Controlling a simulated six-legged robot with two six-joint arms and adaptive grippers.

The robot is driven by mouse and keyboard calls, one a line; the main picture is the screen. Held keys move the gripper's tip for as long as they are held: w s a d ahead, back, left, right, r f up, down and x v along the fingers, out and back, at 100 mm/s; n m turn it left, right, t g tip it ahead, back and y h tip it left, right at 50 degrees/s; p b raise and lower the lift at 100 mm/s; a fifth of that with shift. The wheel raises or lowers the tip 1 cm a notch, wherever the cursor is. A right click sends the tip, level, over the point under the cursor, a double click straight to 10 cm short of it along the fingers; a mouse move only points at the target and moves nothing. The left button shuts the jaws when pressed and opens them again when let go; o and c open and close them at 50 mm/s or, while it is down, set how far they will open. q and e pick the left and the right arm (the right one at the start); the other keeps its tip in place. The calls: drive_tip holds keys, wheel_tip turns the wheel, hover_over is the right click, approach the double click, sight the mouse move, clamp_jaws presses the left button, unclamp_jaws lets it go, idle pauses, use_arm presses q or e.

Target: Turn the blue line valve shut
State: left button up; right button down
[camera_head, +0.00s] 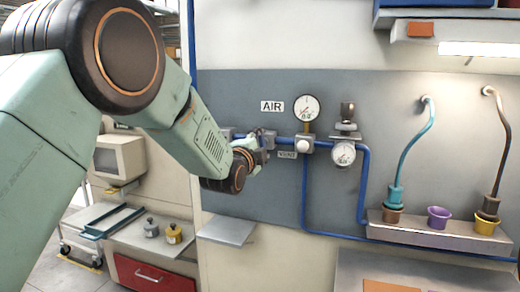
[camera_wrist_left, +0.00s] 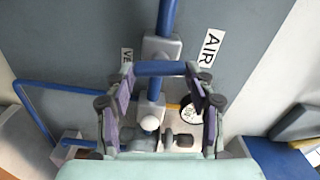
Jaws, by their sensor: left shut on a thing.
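My left gripper (camera_head: 262,140) is up against the wall panel by the blue pipe line in the head view, just below the AIR label (camera_head: 272,106). In the left wrist view, a blue bar-shaped valve handle (camera_wrist_left: 160,68) spans between the two fingertips of the gripper (camera_wrist_left: 160,80), and the gripper is shut on it. The blue pipe (camera_wrist_left: 166,15) enters a grey block (camera_wrist_left: 162,47) beside the handle. In the head view the handle is mostly hidden by the gripper, and its exact turn angle cannot be told. My right gripper is out of view.
A round gauge (camera_head: 307,107) and a fitting with a white knob (camera_head: 303,145) sit right of the gripper. A second gauge (camera_head: 343,153) is farther right. Two hoses and coloured cups (camera_head: 438,217) are at the right ledge. A small grey shelf (camera_head: 227,231) juts out below.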

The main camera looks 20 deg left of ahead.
use_arm(q)
drive_tip(key=shift+m, duration=1)
drive_tip(key=o, duration=1.2)
drive_tip(key=shift+d, duration=0.1)
drive_tip(key=shift+c, duration=0.2)
drive_tip(key=shift+s, duration=0.1)
drive_tip(key=s, duration=1.2)
drive_tip(key=shift+a, duration=0.3)
drive_tip(key=shift+w, duration=0.15)
